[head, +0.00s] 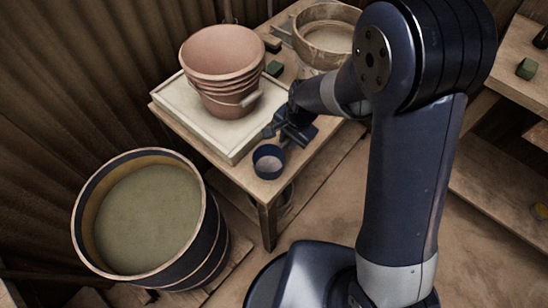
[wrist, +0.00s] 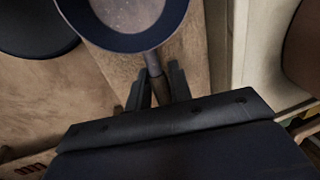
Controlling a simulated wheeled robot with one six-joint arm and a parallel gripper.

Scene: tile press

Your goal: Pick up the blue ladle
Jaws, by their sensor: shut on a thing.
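The blue ladle (head: 268,162) is at the front right corner of the wooden table in the head view, its round cup facing up. In the wrist view its cup (wrist: 128,22) shows at the top, with a blue rim and a pale speckled inside. My gripper (wrist: 157,84) is shut on the ladle's handle, with a dark finger on each side of it. In the head view my gripper (head: 285,138) is just behind the cup, beside the pale tray. I cannot tell whether the ladle touches the table top.
A pale tray (head: 185,105) holds a stack of terracotta pots (head: 222,60) left of my gripper. A large tub of murky liquid (head: 78,222) stands on the floor at left. A round wooden sieve or bowl (head: 327,38) and green blocks (head: 275,68) lie farther back.

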